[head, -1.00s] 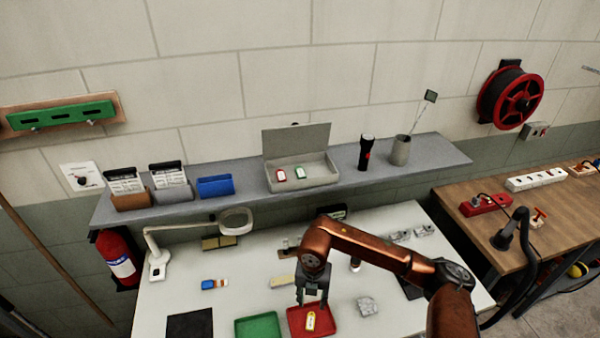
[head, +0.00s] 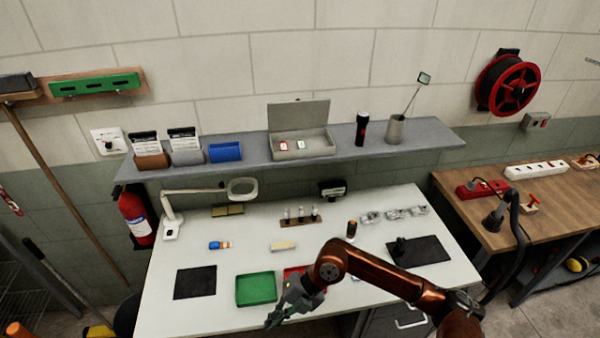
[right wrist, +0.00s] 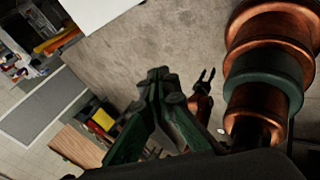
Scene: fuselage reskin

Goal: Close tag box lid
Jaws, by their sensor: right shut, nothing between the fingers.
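The tag box (head: 303,145) is a grey box on the wall shelf, with its lid (head: 299,114) standing up open at the back. A red tag (head: 283,146) and a green-and-white tag (head: 301,145) show inside. My right gripper (head: 274,320) is at the front edge of the white table, well below and in front of the box. It is shut and empty; its dark green fingers also show in the right wrist view (right wrist: 158,75), pointing away from the box. What looks like my left gripper (right wrist: 207,75) shows small there, fingers apart; the head view does not show it.
The grey shelf (head: 440,140) also bears card holders, a blue bin (head: 225,152), a black flashlight (head: 362,130) and a grey cup (head: 396,130) with a mirror stick. A magnifier lamp (head: 205,192) stands on the table below. A green tray (head: 256,290) and partly hidden red tray (head: 292,271) lie near my gripper.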

